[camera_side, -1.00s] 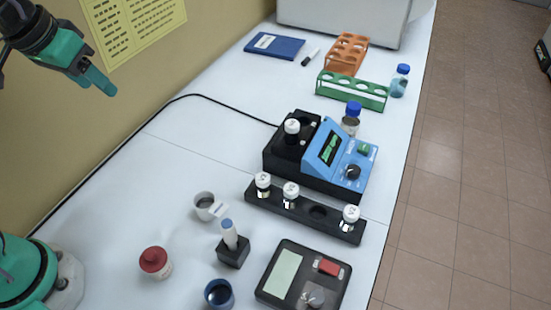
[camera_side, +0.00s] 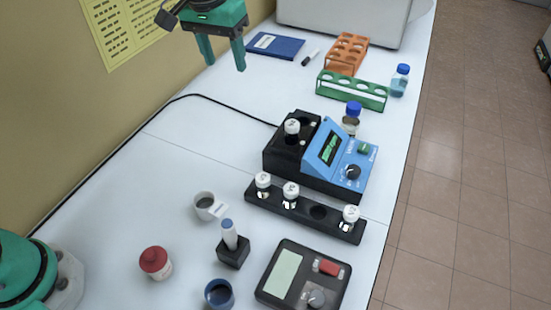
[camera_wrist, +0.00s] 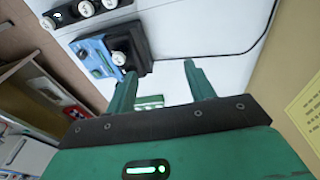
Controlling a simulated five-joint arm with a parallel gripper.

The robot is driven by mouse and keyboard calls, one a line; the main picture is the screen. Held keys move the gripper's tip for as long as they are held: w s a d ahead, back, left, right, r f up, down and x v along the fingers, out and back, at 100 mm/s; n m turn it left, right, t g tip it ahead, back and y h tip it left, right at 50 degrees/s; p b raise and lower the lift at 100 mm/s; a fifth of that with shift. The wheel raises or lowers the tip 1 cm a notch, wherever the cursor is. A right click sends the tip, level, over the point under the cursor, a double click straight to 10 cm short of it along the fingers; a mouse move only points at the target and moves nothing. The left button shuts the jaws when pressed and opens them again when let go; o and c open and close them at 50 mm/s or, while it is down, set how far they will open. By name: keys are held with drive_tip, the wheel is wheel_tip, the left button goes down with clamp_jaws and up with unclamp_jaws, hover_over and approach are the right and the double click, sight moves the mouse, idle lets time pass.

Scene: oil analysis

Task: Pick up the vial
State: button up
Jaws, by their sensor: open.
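White-capped glass vials stand upright. One vial (camera_side: 292,127) sits in the black well block of the blue meter (camera_side: 335,150). Others (camera_side: 263,180), (camera_side: 291,191) and (camera_side: 351,214) stand in a black rack (camera_side: 333,228) in front of it, which has one empty slot. In the wrist view the meter's vial (camera_wrist: 118,58) and the rack's vials (camera_wrist: 85,8) show at upper left. My gripper (camera_side: 223,67) is open and empty, high above the back left of the bench, well apart from the vials; its fingers (camera_wrist: 160,68) also show in the wrist view.
An orange rack (camera_side: 347,52), a green rack (camera_side: 352,92) and blue-capped bottles stand behind the meter. The left middle bench is clear, crossed by a cable.

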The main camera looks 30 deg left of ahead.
drive_tip(key=g, duration=0.2)
hover_over(292, 123)
drive_tip(key=shift+y, duration=0.3)
wheel_tip(292, 123, down, 9)
drive_tip(key=shift+s+f, duration=0.1)
drive_tip(key=shift+f, duration=3.95)
drive_tip(key=c, duration=1.1)
